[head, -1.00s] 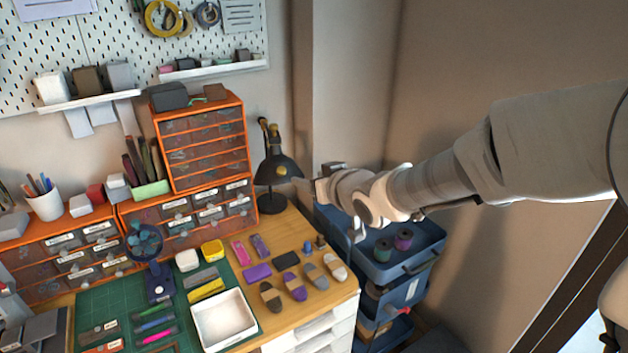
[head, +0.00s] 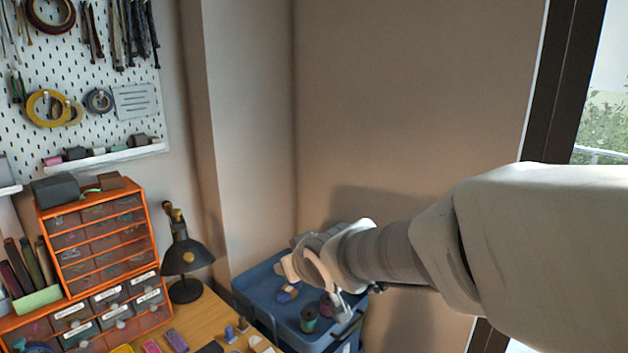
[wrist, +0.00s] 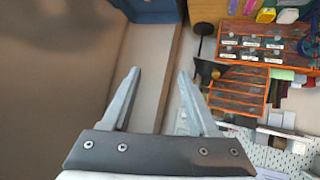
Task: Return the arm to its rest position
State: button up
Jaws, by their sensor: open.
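My gripper (wrist: 157,92) is open in the wrist view, with its two grey fingers apart and nothing between them. Bare wall and a grey corner strip show beyond the fingers. In the head view my arm reaches in from the right, and its wrist is over the blue cart (head: 262,285).
A black desk lamp (head: 187,258) stands at the right of the wooden desk (head: 205,318). Orange drawer units (head: 98,237) stand left of it, under a pegboard (head: 120,75). Spools, one dark green (head: 309,319), sit on the cart. A window (head: 600,110) is at the right.

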jog(key=s+d+r+m+g+h, duration=0.2)
jog(key=s+d+m+h, duration=0.2)
jog(key=s+d, duration=0.85)
jog(key=s+d+f+m+g, duration=0.2)
jog(key=s+d, duration=0.3)
jog(key=s, duration=0.5)
jog(key=shift+s+d, duration=0.3)
jog(key=shift+d, duration=0.1)
